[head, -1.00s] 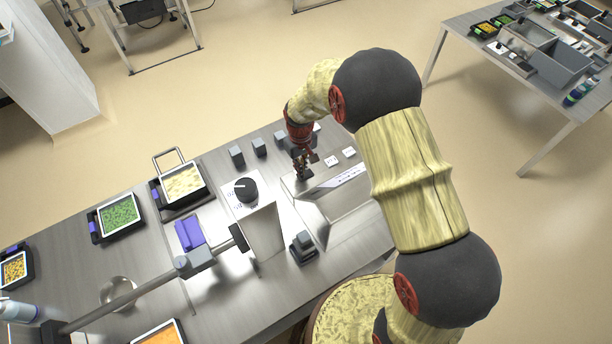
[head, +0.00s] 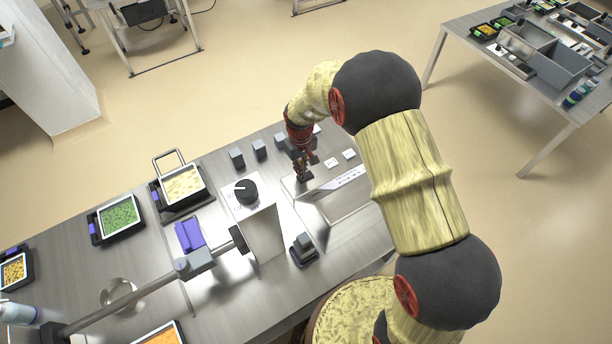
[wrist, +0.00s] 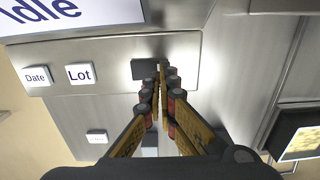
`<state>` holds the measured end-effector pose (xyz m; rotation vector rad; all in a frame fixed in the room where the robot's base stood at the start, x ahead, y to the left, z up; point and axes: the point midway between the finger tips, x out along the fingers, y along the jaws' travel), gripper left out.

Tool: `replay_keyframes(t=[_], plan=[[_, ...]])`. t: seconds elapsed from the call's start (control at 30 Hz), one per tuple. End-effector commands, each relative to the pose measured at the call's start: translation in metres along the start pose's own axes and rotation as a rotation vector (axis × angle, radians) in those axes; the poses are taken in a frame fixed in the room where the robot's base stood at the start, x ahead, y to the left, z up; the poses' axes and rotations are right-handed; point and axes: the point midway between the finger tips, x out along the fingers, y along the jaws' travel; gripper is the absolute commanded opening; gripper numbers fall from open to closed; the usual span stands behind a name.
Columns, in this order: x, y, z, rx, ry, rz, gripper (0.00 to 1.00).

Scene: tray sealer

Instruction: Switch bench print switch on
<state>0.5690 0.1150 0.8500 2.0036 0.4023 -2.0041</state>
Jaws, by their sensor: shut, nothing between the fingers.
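My gripper (head: 304,179) is over the metal bench unit, pointing down at its sloped panel. In the wrist view its fingers (wrist: 164,70) are together and empty. A dark square block (wrist: 146,69), seemingly the print switch, sits on the panel right beside the fingertips, partly covered by them. I cannot tell whether they touch it or which way it is set. White plates reading "Date" (wrist: 37,77) and "Lot" (wrist: 81,75) are to its left. A display (wrist: 70,14) reads "Idle".
A black dial (head: 246,190) stands left of my gripper. Small grey blocks (head: 237,157) line the bench's back edge. Food trays, one with green contents (head: 119,214), are at the left. A dark grey block (head: 303,248) is in front. Another table (head: 480,70) is far right.

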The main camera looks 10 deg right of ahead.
Motion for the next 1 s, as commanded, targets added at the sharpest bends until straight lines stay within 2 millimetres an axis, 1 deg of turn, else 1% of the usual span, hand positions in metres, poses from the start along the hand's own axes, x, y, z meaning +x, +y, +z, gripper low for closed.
replay_keyframes(t=[0.37,1.0], plan=[[0.0004,0.0000,0.0000,0.000,0.000,0.000,0.00],[0.0086,0.0000,0.0000,0.000,0.000,0.000,0.00]])
